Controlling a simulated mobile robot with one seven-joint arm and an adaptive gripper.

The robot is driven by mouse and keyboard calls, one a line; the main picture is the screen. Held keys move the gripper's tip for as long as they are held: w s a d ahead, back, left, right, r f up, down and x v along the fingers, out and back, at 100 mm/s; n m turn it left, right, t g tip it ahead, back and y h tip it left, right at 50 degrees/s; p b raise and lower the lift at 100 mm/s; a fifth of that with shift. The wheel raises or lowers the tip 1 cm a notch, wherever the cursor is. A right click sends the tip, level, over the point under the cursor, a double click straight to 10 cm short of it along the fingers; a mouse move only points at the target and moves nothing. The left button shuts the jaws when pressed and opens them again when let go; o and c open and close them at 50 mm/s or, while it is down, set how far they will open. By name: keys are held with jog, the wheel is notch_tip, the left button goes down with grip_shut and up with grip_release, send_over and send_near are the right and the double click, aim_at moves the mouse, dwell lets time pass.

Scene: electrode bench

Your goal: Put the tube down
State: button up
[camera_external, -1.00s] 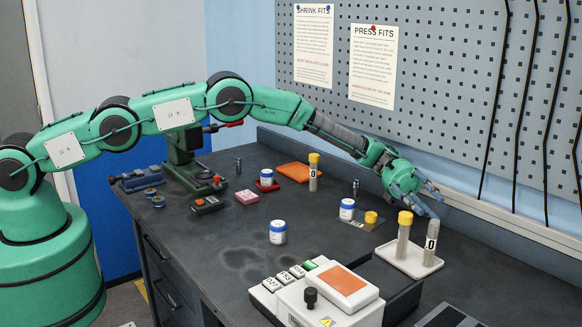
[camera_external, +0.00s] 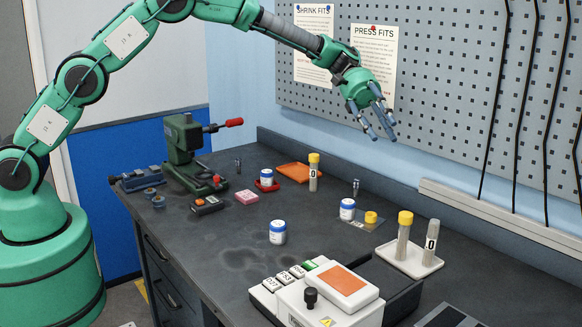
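A tube with a yellow cap (camera_external: 403,237) stands upright on the white tray (camera_external: 418,268) at the right of the bench. Beside it on the same tray stands a capless tube (camera_external: 431,243) with a dark-marked label. Another yellow-capped tube (camera_external: 313,172) stands upright farther back, next to the orange tray. My gripper (camera_external: 382,133) is high above the back of the bench, in front of the pegboard, with its fingers pointing down to the right. The fingers are apart, and nothing shows between them. It touches none of the tubes.
White jars with blue lids (camera_external: 278,232) stand about the bench. A loose yellow cap (camera_external: 371,217) lies near the white tray. A green press (camera_external: 184,150) stands at the back left, and a white device (camera_external: 330,300) sits at the front.

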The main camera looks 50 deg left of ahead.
jog(key=s+a+r+m+t+y, duration=0.2)
jog(key=s+a+r, duration=0.3)
jog(key=s+a, duration=0.3)
jog(key=s+a+r+m+t+y, duration=0.15)
jog(key=s+a+r, duration=0.35)
jog(key=a, duration=0.5)
jog(key=s+a+r+m+t+y, duration=0.15)
jog(key=s+a+r, duration=0.25)
jog(key=s+a, duration=0.45)
jog(key=s+a+f+m+t+y, duration=0.2)
jog(key=s+a+f+y, duration=0.1)
jog(key=s+a, duration=0.8)
jog(key=s+a+f+m+t+y, duration=0.2)
jog(key=s+a+f+t+y, duration=0.1)
jog(key=s+a, duration=0.7)
jog(key=shift+s+a+m+y, duration=0.3)
jog(key=shift+s+a+y, duration=0.1)
jog(key=shift+s, duration=1.7)
